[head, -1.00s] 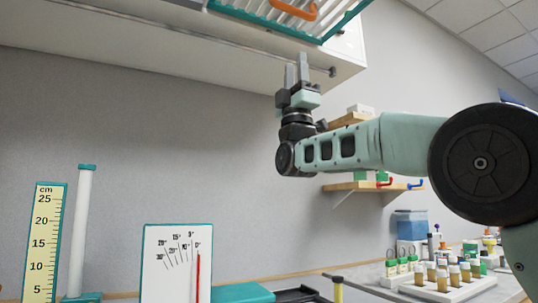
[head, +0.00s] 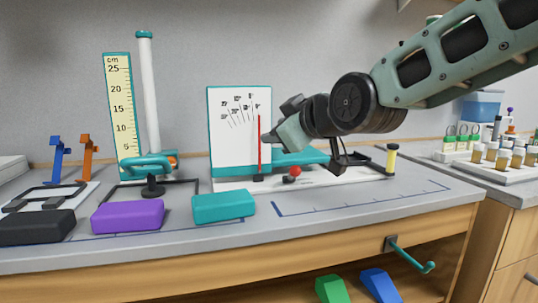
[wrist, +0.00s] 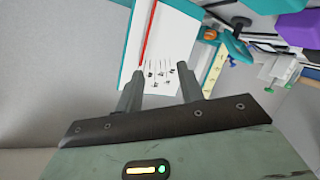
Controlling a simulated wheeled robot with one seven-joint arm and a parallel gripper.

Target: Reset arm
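A white board with a teal edge and a printed degree scale (head: 227,149) stands on the bench left of centre. A red pointer (head: 259,140) stands upright along its right side, near the 0° end of the scale. A red ball (head: 295,171) sits on the white base to the right. My gripper (head: 268,139) is in front of the board by the pointer, its fingers toward the left. In the wrist view the fingers (wrist: 162,72) are apart with nothing between them, and the board (wrist: 180,40) and pointer (wrist: 149,32) show beyond them. Contact cannot be told.
A purple block (head: 128,217), a teal block (head: 223,207) and a black block (head: 36,228) lie along the bench front. A tall white tube (head: 149,90) and a ruler (head: 119,110) stand left. A yellow post (head: 391,160) stands right. A teal hook (head: 412,255) juts from the front.

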